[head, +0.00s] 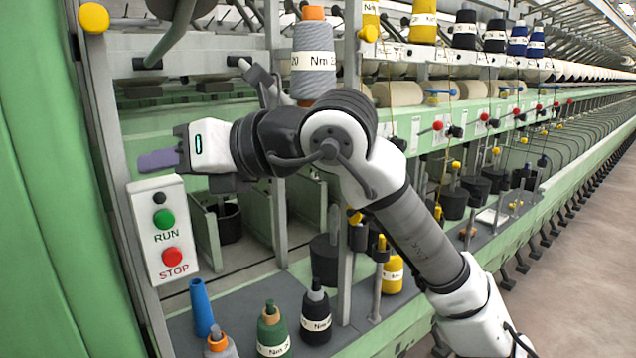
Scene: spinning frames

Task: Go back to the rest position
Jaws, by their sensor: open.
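My gripper (158,160) points left at the end of my arm, just above the control box (160,230). Its fingers show side-on and hold nothing that I can see. The box is white, with a small dark button (159,198), a green RUN button (164,219) and a red STOP button (172,257). The gripper looks apart from the buttons, though the exact gap cannot be told. My arm reaches in from the lower right across the middle of the view.
A grey yarn cone (313,65) stands behind my arm. A blue cone (202,308), a green bobbin (272,332) and a black bobbin (316,315) stand on the lower shelf. A green panel (35,200) closes the left side. The aisle floor (570,240) at right is clear.

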